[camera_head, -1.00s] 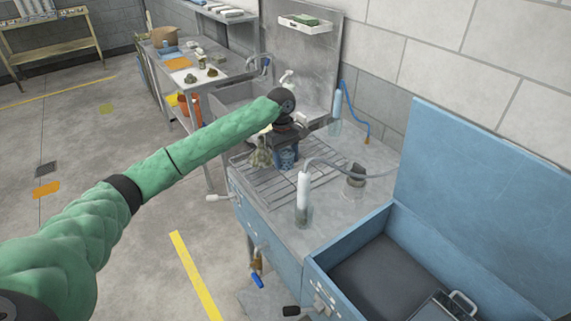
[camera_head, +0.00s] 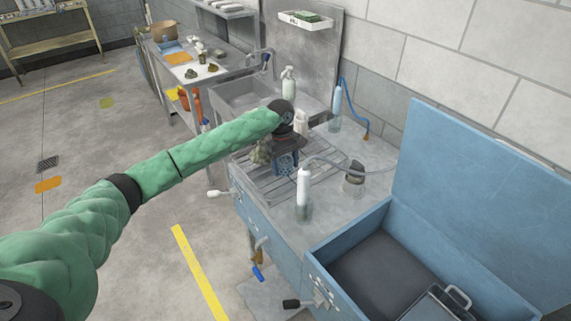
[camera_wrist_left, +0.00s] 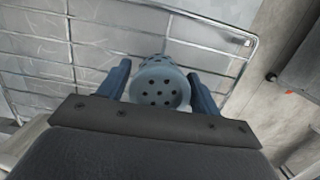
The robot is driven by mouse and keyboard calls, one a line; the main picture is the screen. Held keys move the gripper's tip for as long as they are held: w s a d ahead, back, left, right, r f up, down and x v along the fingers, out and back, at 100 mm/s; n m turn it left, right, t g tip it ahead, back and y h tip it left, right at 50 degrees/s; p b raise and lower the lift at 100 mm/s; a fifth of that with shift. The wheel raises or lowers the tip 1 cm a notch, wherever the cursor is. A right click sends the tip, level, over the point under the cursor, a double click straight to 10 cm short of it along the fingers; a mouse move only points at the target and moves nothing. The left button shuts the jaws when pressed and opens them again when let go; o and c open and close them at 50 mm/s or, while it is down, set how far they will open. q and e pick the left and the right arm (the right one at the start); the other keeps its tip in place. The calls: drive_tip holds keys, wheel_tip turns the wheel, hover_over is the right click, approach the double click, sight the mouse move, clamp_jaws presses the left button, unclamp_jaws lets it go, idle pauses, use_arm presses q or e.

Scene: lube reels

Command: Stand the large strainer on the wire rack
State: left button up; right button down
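The large strainer (camera_head: 288,166), a blue-grey cylinder with round holes, is at the wire rack (camera_head: 272,192) on the bench. In the left wrist view the strainer (camera_wrist_left: 160,88) sits between my two blue fingers, its round perforated end facing the camera. My left gripper (camera_head: 287,152) points down over the rack; in the wrist view the fingers (camera_wrist_left: 160,92) flank the strainer on both sides and appear to press it. The rack wires (camera_wrist_left: 85,45) pass behind and below it. Whether its lower end touches the wires is hidden. My right gripper is not in view.
A white bottle (camera_head: 301,122) stands behind my gripper. A white-topped dispenser (camera_head: 303,192) and a dark-topped jar (camera_head: 354,180) stand to the right. An open blue chest (camera_head: 375,240) is at front right.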

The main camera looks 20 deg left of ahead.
sight(285, 159)
use_arm(q)
drive_tip(key=shift+o, duration=0.6)
drive_tip(key=shift+r, duration=0.1)
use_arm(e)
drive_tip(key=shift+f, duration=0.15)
use_arm(q)
drive_tip(key=shift+w+r+b, duration=0.1)
drive_tip(key=shift+r+b, duration=0.3)
drive_tip(key=r, duration=0.1)
drive_tip(key=r+b, duration=0.2)
drive_tip(key=r, duration=0.1)
drive_tip(key=shift+w+a+r, duration=0.1)
drive_tip(key=shift+w+a, duration=0.1)
drive_tip(key=shift+a, duration=0.1)
drive_tip(key=r, duration=0.2)
drive_tip(key=r+b, duration=0.2)
drive_tip(key=r, duration=0.1)
drive_tip(key=shift+w+a+r, duration=0.25)
drive_tip(key=shift+a+r, duration=0.05)
drive_tip(key=shift+r, duration=0.05)
drive_tip(key=shift+a+r, duration=0.1)
drive_tip(key=shift+r, duration=0.5)
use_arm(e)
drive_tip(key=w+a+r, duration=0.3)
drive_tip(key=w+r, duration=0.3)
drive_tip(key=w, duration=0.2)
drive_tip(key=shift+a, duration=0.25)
